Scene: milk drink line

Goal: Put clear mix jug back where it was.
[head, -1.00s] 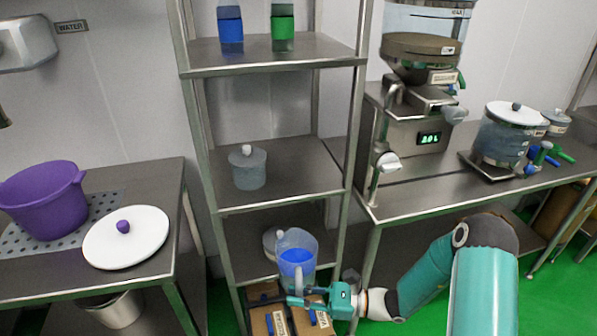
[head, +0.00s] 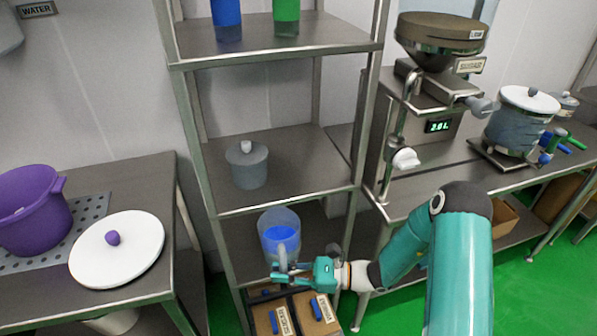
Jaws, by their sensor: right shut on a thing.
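The clear mix jug (head: 268,222) is a see-through jug with blue in it. It is upright at the lower shelf (head: 325,232) of the metal rack, toward the shelf's left half. I cannot tell whether its base touches the shelf. My right gripper (head: 283,268) is shut on the jug's handle, on the near side. My left gripper is not in view.
A grey lidded pot (head: 247,170) stands on the shelf above. Cartons (head: 300,315) sit below the jug. A table with a purple pot (head: 35,215) and white lid (head: 117,250) is at left. A dispenser (head: 432,105) stands on the right counter.

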